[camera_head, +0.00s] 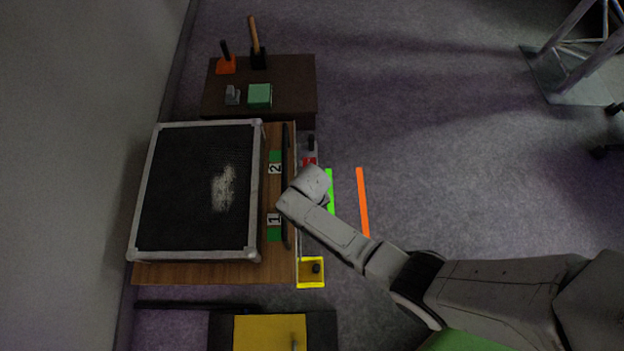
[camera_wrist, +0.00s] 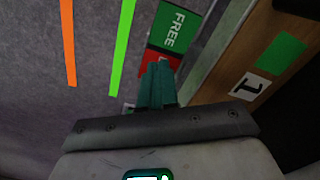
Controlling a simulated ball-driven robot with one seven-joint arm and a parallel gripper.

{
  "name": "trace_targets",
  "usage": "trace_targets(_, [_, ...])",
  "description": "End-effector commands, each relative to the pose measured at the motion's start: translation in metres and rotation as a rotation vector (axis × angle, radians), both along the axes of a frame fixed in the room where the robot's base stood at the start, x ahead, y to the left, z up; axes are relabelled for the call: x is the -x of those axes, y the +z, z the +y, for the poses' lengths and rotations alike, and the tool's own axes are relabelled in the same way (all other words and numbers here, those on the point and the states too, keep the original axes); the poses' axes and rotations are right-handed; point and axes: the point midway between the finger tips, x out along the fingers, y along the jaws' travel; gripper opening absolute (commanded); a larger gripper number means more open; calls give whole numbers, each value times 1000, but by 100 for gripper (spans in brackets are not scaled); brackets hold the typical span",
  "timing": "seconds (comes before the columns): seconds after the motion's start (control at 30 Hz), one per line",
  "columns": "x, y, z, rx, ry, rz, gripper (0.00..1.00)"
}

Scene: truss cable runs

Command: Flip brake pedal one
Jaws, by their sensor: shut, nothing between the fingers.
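In the wrist view, a plate with a green part marked FREE (camera_wrist: 173,27) and a red part below it lies just beyond my fingertips. I take it to belong to brake pedal one, as the number 1 label (camera_wrist: 250,87) is to its right; the pedal itself I cannot make out clearly. My gripper's teal fingers (camera_wrist: 157,80) are together and overlap the red part; whether they touch it I cannot tell. In the head view, my arm's end covers this spot. The number 1 label also shows there (camera_head: 274,219), on the wooden table's edge.
A similar red unit (camera_head: 309,161) shows near the number 2 label (camera_head: 275,168). A yellow frame with a dark knob (camera_head: 311,285) is at the table's near corner. Green (camera_head: 330,190) and orange (camera_head: 363,203) strips mark the floor. Open floor lies to the right.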

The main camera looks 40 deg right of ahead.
Motion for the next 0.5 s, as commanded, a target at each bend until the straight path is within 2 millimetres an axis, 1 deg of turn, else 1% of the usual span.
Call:
trace_targets(0.03, [0,8,0,0,0,-1,0])
trace_targets(0.5, [-1,41,0,0,0,-2,0])
